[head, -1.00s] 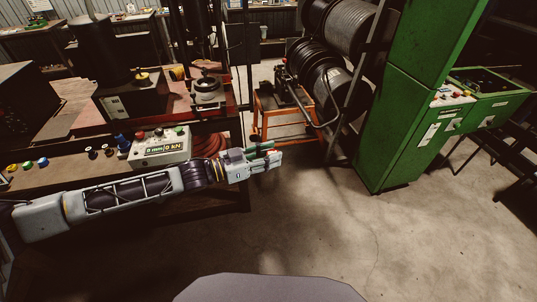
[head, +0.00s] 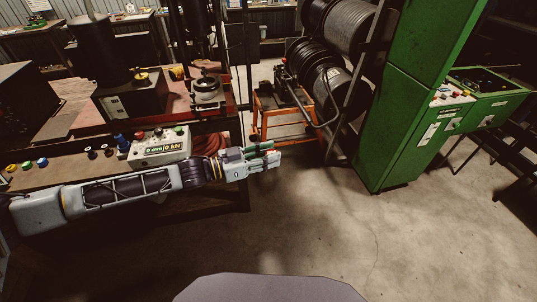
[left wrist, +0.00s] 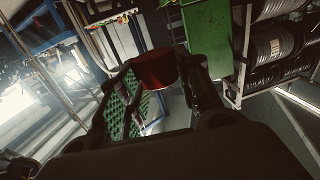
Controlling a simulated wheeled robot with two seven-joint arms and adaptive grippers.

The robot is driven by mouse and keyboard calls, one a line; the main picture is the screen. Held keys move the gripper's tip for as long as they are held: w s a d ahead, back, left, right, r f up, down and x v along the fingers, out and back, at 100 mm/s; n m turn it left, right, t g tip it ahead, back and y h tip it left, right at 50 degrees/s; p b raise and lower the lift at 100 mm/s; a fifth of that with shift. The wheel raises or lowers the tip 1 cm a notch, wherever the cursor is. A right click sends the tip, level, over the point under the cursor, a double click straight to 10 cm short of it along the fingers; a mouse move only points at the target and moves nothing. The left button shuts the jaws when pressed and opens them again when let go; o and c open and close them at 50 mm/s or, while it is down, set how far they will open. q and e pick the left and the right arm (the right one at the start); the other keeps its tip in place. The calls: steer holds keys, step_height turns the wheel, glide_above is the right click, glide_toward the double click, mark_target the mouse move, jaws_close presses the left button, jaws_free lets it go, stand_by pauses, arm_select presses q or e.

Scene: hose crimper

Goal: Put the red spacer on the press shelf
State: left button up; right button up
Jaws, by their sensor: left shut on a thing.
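My left gripper (head: 270,158) reaches out past the right end of the press bench, over the floor. In the left wrist view its fingers (left wrist: 160,88) are shut on the red spacer (left wrist: 155,68), a dark red, round-sided piece at the fingertips. In the head view the spacer is mostly hidden by the fingers. A brown shelf (head: 70,175) runs along the front of the press at left, partly covered by my left arm; I take it as the press shelf. My right gripper is not in view.
A control box with a display (head: 160,148) stands on the shelf, with several small coloured round pieces to its left. An orange stand (head: 284,128) is behind the gripper. A green cabinet (head: 405,130) stands at right. The floor between is clear.

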arm_select(q)
steer(key=shift+s+a+m+g+h, duration=0.1)
steer(key=shift+a+m+g+h, duration=0.1)
steer(key=shift+a+m+g, duration=0.25)
steer(key=shift+a+m+g+h, duration=0.1)
steer(key=shift+m+g+h, duration=0.15)
steer(key=shift+g, duration=0.3)
steer(key=shift+s+a+m+g+h, duration=0.2)
steer(key=shift+a+m+g, duration=0.4)
steer(key=shift+g, duration=0.35)
steer(key=shift+s+a+m+g+h, duration=0.15)
steer(key=shift+a+m+g, duration=0.25)
steer(key=shift+m+g, duration=0.45)
steer(key=shift+g, duration=0.3)
